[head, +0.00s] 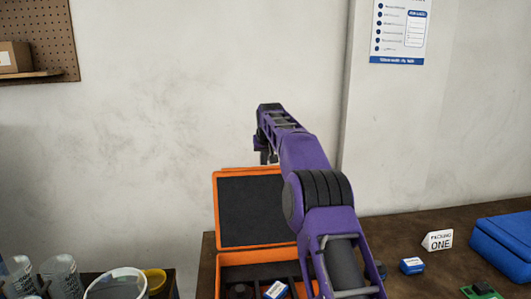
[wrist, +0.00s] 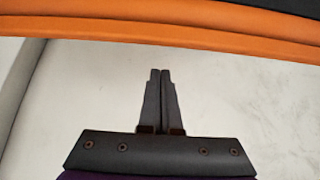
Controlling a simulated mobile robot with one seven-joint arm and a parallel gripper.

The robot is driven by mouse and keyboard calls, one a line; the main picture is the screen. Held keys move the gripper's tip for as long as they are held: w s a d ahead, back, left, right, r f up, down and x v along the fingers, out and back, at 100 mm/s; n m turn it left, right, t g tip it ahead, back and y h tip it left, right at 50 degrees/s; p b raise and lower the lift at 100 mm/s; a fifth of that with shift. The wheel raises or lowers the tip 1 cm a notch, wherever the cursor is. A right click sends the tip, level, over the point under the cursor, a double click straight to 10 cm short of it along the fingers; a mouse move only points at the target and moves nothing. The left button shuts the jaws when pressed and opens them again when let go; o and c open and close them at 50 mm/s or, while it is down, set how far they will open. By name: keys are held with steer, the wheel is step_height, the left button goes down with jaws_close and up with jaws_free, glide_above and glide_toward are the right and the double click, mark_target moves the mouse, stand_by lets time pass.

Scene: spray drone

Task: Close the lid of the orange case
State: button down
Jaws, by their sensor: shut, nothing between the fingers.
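The orange case (head: 208,285) stands on the brown table with its lid (head: 247,212) raised and its dark inner face showing. Small items lie in its base, partly hidden by my arm. My gripper (head: 265,157) is above the lid's top edge in the head view, its fingers small and partly hidden. In the wrist view my gripper (wrist: 160,72) has its two fingers together with nothing between them. The lid's orange edge (wrist: 130,32) crosses the top of that view, a little beyond the fingertips. I cannot tell whether they touch.
A blue case (head: 505,245), a white sign (head: 438,240), a small blue box (head: 411,266) and a green board (head: 481,290) are on the table at right. Clear cups (head: 60,275) and a white tub (head: 117,284) stand at lower left. A wall is behind.

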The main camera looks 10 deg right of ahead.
mark_target(265, 168)
steer(key=shift+s+f, duration=1.1)
steer(key=shift+f, duration=0.1)
steer(key=shift+b, duration=0.5)
